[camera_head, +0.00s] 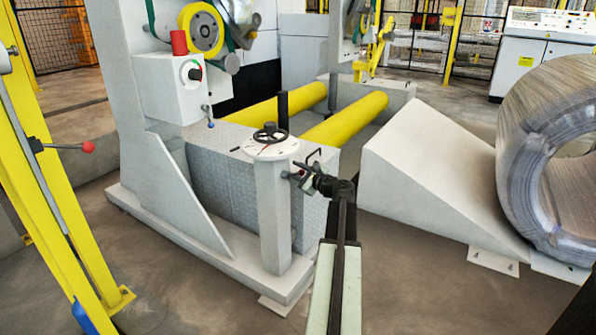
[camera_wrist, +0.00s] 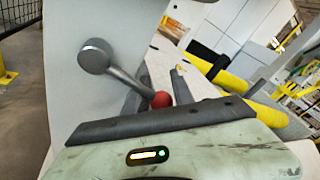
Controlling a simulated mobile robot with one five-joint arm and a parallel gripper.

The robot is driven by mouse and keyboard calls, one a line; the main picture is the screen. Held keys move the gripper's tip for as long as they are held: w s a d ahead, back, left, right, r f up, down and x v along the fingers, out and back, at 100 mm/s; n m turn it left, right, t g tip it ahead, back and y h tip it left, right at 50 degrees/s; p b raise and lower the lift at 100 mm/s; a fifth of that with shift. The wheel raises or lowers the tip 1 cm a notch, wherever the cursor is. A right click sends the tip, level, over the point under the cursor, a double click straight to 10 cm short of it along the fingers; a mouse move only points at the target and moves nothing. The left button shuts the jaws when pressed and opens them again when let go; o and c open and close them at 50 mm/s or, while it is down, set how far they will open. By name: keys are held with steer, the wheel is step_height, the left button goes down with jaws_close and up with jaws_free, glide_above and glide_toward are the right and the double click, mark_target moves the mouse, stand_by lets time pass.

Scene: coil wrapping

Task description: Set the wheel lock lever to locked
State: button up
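In the wrist view a grey lever with a round hub and a red ball knob (camera_wrist: 160,99) sits on a pale upright face. Its arm slopes down to the right. This looks like the wheel lock lever, though no label shows. In the head view it cannot be made out; my gripper (camera_head: 299,176) is in front of the right side of the grey pedestal (camera_head: 272,215), below its top plate. In the wrist view the knob is just beyond the dark front edge of my gripper's housing. The fingers are too small or hidden to tell open from shut.
A blue-knobbed lever (camera_head: 209,115) hangs by the white box at left. Another red-knobbed lever (camera_head: 75,147) is on the yellow frame. Yellow rollers (camera_head: 345,117) lie behind; a wedge ramp (camera_head: 430,180) and wire coil (camera_head: 545,150) stand right.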

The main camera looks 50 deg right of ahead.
mark_target(303, 173)
steer(key=shift+a, duration=0.15)
